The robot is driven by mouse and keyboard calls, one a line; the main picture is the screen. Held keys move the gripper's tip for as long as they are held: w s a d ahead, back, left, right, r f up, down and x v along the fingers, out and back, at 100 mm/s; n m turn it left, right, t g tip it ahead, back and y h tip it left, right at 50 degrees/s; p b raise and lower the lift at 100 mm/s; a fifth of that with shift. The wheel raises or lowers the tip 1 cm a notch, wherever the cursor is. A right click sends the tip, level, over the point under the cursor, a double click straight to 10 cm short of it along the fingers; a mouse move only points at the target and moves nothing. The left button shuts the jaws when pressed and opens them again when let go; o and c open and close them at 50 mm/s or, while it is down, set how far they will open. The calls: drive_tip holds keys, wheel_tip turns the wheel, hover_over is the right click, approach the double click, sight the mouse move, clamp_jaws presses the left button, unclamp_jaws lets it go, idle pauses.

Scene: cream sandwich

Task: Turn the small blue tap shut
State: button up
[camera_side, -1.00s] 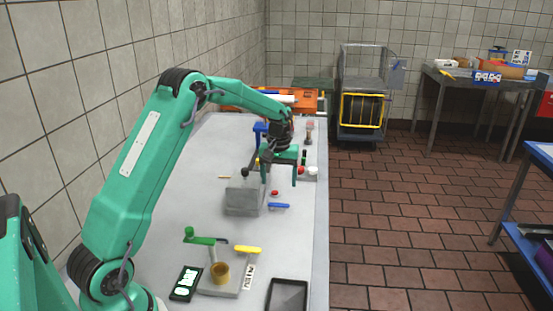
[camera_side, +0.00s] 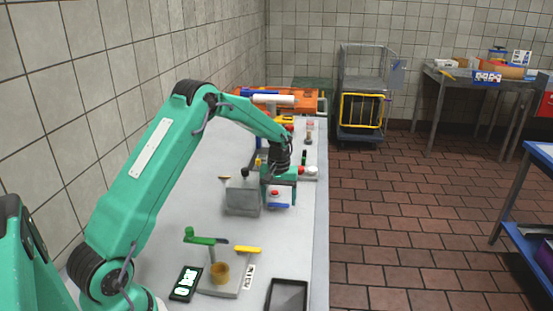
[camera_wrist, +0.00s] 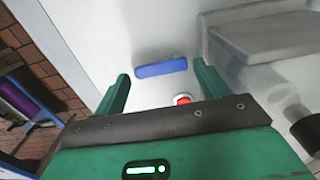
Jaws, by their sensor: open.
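The small blue tap shows as a short blue bar-shaped handle (camera_side: 278,206) near the right side of the bench in the side view. A red round knob (camera_side: 275,192) sits just behind it. In the wrist view, the blue handle (camera_wrist: 160,69) lies crosswise between the two open fingertips (camera_wrist: 161,72), with a gap on either side. The red knob (camera_wrist: 182,99) shows closer to the palm. I cannot tell how high the fingertips are above the handle.
A grey block (camera_side: 242,197) stands just left of my gripper; its edge also shows in the wrist view (camera_wrist: 265,35). Nearer are a green lever (camera_side: 203,240), a yellow handle (camera_side: 247,249), a brown cup (camera_side: 219,273) and a dark tray (camera_side: 288,293). The bench ends at the right.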

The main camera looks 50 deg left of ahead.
drive_tip(key=shift+f, duration=0.35)
drive_tip(key=shift+c, duration=0.4)
drive_tip(key=c, duration=0.6)
